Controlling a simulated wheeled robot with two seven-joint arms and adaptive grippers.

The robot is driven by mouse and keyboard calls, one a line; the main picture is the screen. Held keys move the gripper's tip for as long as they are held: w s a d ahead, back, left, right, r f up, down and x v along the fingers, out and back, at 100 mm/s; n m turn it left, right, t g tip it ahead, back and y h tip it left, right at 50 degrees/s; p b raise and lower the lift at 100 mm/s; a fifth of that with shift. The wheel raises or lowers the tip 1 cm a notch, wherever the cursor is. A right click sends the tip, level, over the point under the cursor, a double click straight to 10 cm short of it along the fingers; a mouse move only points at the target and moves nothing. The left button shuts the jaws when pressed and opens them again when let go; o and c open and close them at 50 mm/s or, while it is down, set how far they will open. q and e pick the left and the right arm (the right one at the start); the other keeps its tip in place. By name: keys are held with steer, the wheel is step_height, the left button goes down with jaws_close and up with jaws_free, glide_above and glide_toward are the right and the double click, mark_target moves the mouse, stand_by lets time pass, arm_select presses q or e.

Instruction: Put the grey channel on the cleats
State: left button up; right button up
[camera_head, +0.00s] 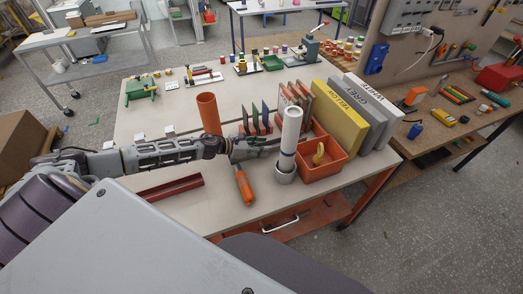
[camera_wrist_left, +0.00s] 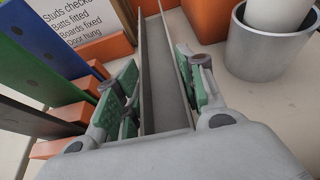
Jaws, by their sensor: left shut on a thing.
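The grey channel (camera_wrist_left: 165,75) shows in the left wrist view as a long U-shaped piece, open side up, running away between my fingers. My left gripper (camera_wrist_left: 160,105) is shut on it, with green pads against both sides. In the head view my left gripper (camera_head: 240,148) is over the middle of the table, left of the white tube (camera_head: 290,128); the channel is hard to make out there. Small pale blocks (camera_head: 168,131), possibly the cleats, are behind my left arm; I cannot tell for sure. My right gripper is not in view.
A dark red channel (camera_head: 170,187) lies in front of my arm. An orange tube (camera_head: 208,113) stands behind it. An orange bin (camera_head: 322,168), a grey cup (camera_head: 285,176), upright coloured boards (camera_head: 266,115) and large binders (camera_head: 342,118) crowd the right. An orange-handled tool (camera_head: 244,185) lies in front.

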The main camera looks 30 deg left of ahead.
arm_select(q)
steer(key=shift+f, duration=1.05)
steer(key=shift+f, duration=0.2)
steer(key=o, duration=1.2)
steer(key=shift+o, duration=0.2)
steer(key=shift+r, duration=0.2)
steer(key=shift+s+a+r, duration=0.1)
steer(key=shift+s+a, duration=0.3)
steer(key=shift+s, duration=0.1)
steer(key=shift+b+v, duration=0.4)
steer(key=shift+v, duration=1.65)
steer(key=shift+p+v, duration=0.55)
steer(key=shift+v, duration=2.75)
steer(key=shift+r, duration=0.15)
steer(key=shift+c, duration=0.4)
